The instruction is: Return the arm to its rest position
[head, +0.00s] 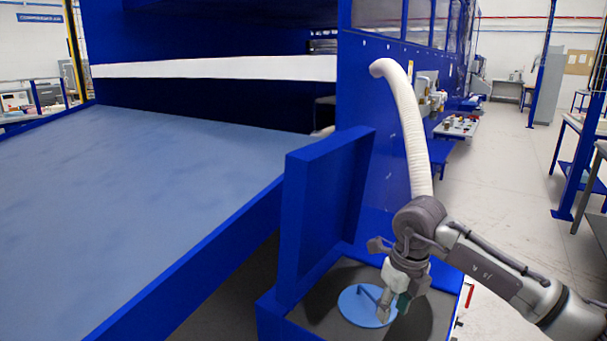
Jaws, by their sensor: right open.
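My right arm comes in from the lower right, and its gripper (389,308) points down over the dark top of a blue box-like stand. The gripper is open. Its fingers are low over a light blue round disc (356,313) that has a raised bar-like handle. The fingers overlap the disc's right side in the picture, and I cannot tell whether they touch it. Part of the disc is hidden behind the gripper. My left gripper is not in view.
A tall blue panel (318,215) stands upright just left of the gripper. A large blue machine with a light blue flat bed (150,200) fills the left. A white ribbed hose (407,125) rises behind the arm. The floor at the right is open, with workbenches beyond.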

